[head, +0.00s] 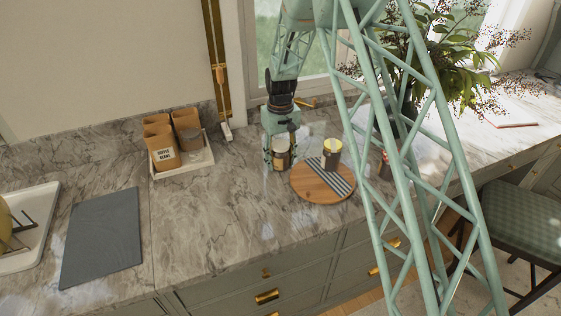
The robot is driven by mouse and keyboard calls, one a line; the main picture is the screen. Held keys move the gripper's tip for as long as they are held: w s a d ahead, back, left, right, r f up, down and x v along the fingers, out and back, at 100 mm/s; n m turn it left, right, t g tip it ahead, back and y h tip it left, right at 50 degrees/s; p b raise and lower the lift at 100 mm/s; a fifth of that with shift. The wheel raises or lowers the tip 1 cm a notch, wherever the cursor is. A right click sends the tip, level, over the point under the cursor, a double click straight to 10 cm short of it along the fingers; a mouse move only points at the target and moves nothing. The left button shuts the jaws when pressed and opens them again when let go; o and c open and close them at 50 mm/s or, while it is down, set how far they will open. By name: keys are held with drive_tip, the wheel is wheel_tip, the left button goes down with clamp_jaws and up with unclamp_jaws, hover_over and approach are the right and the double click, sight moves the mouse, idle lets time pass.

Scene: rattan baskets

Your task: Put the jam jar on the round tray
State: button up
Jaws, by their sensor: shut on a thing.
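My gripper (281,151) points down and is shut on a small jar (281,160) with a pale label, which I take to be the jam jar. The fingers cover its sides and top. The jar is upright, just left of the round tray (309,184); I cannot tell whether it touches the counter. The tray is a wooden disc with a dark striped band on its right part. A second jar with a yellowish lid (331,153) stands on the tray's back part.
A pale tray (187,168) with brown canisters (163,151) stands left of my gripper. A dark slab (102,238) lies at the front left. A small dark red bottle (385,165) and a leafy plant (455,60) are at the right.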

sight(281, 144)
drive_tip(key=shift+f, duration=0.1)
drive_tip(key=o, duration=1.1)
wheel_tip(281, 144, up, 12)
drive_tip(key=shift+f, duration=0.1)
drive_tip(key=shift+r, duration=0.2)
idle(0.8)
